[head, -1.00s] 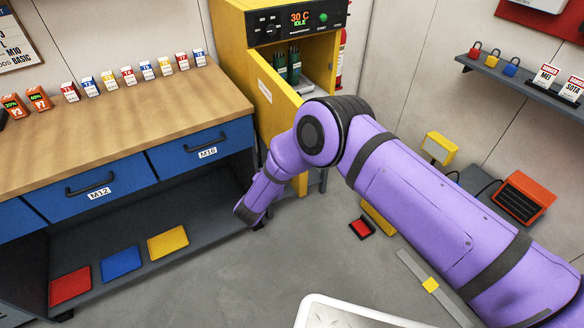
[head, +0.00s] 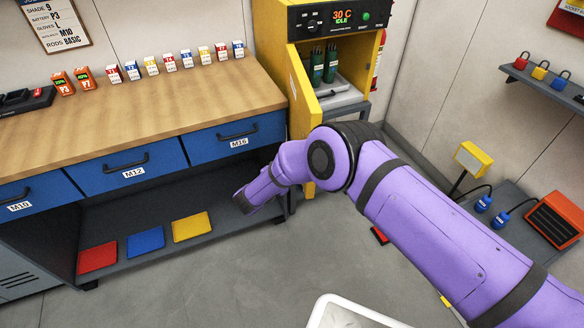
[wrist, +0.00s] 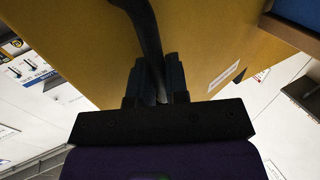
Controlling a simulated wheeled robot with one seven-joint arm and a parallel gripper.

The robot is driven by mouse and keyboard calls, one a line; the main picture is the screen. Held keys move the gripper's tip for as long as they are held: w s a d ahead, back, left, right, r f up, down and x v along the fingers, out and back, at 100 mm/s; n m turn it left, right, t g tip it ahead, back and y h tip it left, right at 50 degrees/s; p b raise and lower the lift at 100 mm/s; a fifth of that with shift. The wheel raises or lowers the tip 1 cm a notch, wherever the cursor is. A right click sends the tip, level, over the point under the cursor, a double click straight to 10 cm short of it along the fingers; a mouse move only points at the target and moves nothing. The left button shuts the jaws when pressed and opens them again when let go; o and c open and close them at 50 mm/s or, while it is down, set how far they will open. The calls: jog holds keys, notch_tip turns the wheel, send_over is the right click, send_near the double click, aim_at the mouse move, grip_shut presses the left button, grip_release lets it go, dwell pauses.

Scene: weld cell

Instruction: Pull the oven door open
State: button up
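The yellow oven (head: 270,30) stands at the back, past the workbench's right end. Its yellow door (head: 299,90) is swung part way open, nearly edge-on in the head view. Green rod canisters (head: 324,64) show inside on a shelf. In the wrist view the door's outer face (wrist: 215,35) fills the upper middle, with a dark curved handle (wrist: 146,30) running down between the fingers of my gripper (wrist: 158,80). The fingers sit close on both sides of the handle and appear shut on it. In the head view my gripper is hidden behind my purple arm.
The workbench (head: 150,95) with blue drawers stands close on the left of the door. Red, blue and yellow plates lie on its lower shelf. A yellow lamp (head: 472,160) and an orange-fronted unit (head: 553,220) stand right. The floor (head: 250,270) in front is mostly clear.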

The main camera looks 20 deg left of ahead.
jog(key=o, duration=0.4)
jog(key=shift+w, duration=0.15)
jog(key=v, duration=1)
jog(key=shift+s+a, duration=0.15)
jog(key=shift+s, duration=0.2)
jog(key=shift+s, duration=0.1)
